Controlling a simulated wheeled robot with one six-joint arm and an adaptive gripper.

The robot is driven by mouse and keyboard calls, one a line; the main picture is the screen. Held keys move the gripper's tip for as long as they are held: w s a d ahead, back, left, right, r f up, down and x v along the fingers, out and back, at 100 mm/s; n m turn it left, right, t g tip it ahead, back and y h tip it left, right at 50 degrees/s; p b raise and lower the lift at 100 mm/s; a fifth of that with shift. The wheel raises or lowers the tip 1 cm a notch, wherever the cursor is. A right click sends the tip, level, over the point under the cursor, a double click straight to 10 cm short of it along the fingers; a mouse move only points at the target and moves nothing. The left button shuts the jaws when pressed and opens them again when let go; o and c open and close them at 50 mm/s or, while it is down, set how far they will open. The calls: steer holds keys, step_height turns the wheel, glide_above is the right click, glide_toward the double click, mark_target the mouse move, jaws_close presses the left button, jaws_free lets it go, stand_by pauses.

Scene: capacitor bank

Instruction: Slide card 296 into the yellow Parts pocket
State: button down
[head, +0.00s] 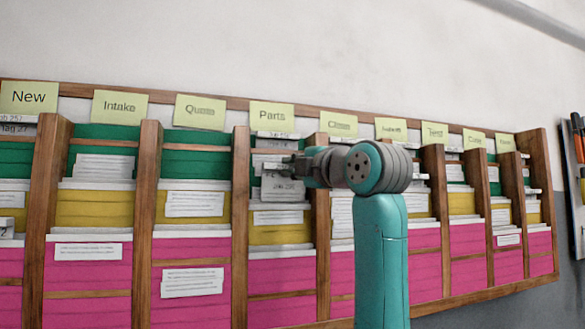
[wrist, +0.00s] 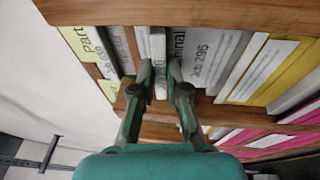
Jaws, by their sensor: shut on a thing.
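My gripper (head: 285,168) is at the Parts column, shut on a white card (head: 284,190) that hangs below the fingertips. The wrist view shows my gripper (wrist: 161,70) and a card face (wrist: 208,58) reading "...minal" and apparently "Job 296", partly behind a finger. The yellow Parts pocket (head: 265,236) lies just below the held card, under the Parts label (head: 272,113). Another white card (head: 278,217) shows at its front. The yellow pocket also shows in the wrist view (wrist: 254,78). I cannot tell whether the card's lower edge is inside it.
Wooden dividers (head: 241,210) flank the Parts column closely. The green pocket above holds white cards (head: 275,142), and a pink pocket (head: 280,275) lies below. Neighbouring columns are labelled Quote (head: 200,111) and, less legibly, another word. My arm hides part of the columns to the right.

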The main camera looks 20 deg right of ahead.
mark_target(283, 188)
steer(key=shift+f, duration=0.1)
stand_by(0.5)
steer(key=shift+f, duration=2.2)
steer(key=c, duration=1.1)
jaws_free()
